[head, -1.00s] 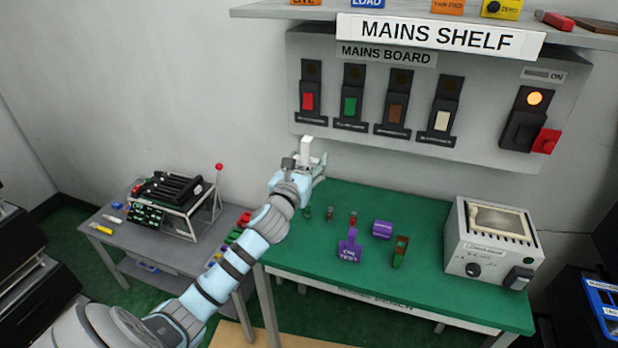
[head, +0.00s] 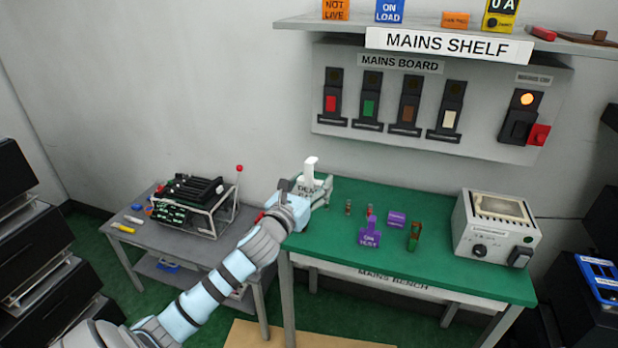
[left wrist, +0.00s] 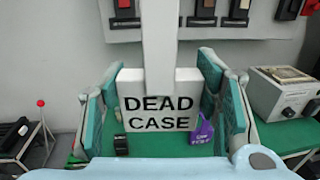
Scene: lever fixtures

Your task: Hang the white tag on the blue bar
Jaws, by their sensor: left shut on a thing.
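My left gripper (head: 316,190) is shut on the white tag (head: 310,170), above the left back edge of the green bench. The tag is upright, with a tall stem on top. In the left wrist view the tag (left wrist: 158,100) reads "DEAD CASE" and sits between both fingers (left wrist: 160,88). The stem's top is cut off in that view. I cannot make out a blue bar for certain in either view. My right gripper is not in view.
The mains board (head: 480,110) and shelf (head: 590,38) are on the wall behind. A grey table (head: 150,245) with a rack (head: 195,205) stands left.

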